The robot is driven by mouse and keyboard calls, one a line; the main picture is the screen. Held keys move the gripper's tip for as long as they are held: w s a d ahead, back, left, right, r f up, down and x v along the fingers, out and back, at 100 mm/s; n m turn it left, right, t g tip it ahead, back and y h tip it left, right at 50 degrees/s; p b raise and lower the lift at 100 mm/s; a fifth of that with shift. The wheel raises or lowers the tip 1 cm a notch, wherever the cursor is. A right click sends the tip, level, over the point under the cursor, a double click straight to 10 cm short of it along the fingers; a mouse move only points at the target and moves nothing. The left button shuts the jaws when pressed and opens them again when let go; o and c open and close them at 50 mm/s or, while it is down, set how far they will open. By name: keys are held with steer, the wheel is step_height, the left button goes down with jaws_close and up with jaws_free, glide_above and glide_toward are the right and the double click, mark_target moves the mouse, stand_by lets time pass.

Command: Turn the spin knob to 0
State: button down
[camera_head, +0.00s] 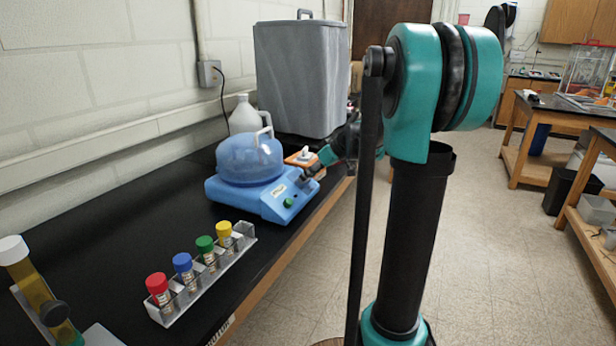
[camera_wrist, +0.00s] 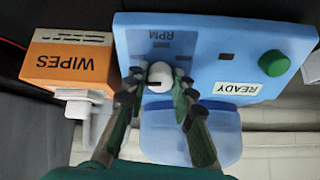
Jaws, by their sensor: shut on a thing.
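The blue spinner machine (camera_head: 262,198) with a domed lid (camera_head: 250,160) stands on the black bench. Its front panel (camera_wrist: 215,60) fills much of the wrist view, upside down, with an RPM label above a white round knob (camera_wrist: 160,76). A dark mark shows on the knob. My gripper (camera_wrist: 158,88) is shut on the knob, one finger on each side. In the head view my gripper (camera_head: 308,174) is at the right side of the machine's front, and the knob is hidden there. A green button (camera_wrist: 273,63) and a READY label (camera_wrist: 238,88) sit on the panel.
An orange WIPES box (camera_wrist: 70,62) stands close beside the machine. A rack (camera_head: 200,275) with several coloured-cap tubes is nearer on the bench. A grey bin (camera_head: 300,78) and a white jug (camera_head: 243,115) stand behind. The bench's front edge runs below my arm.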

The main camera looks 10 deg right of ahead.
steer(key=n, duration=0.5)
steer(key=shift+g, duration=0.3)
steer(key=shift+n+y, duration=0.3)
steer(key=shift+n, duration=0.1)
steer(key=c, duration=1.3)
jaws_free()
steer(key=shift+o, duration=0.2)
steer(key=shift+d, duration=0.1)
steer(key=v, duration=1.2)
steer(key=shift+w, duration=0.1)
